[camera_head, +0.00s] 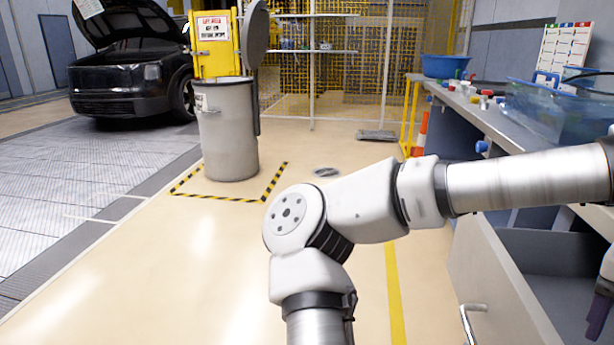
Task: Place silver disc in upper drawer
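A drawer (505,275) under the workbench at the right is pulled open. Its metal handle (473,322) shows near the bottom edge, and the visible part of its dark inside looks empty. I cannot see any other drawer to compare its level. My gripper (599,312) is at the right edge, over or beside the open drawer. Only a dark finger-like part shows. The rest is cut off, so its opening and anything held are hidden.
The workbench (480,118) carries a blue bowl (445,66), a clear bluish bin (560,112) and several small coloured parts. A grey barrel (228,135) stands inside the striped marking. An orange cone (421,135) is beside the bench.

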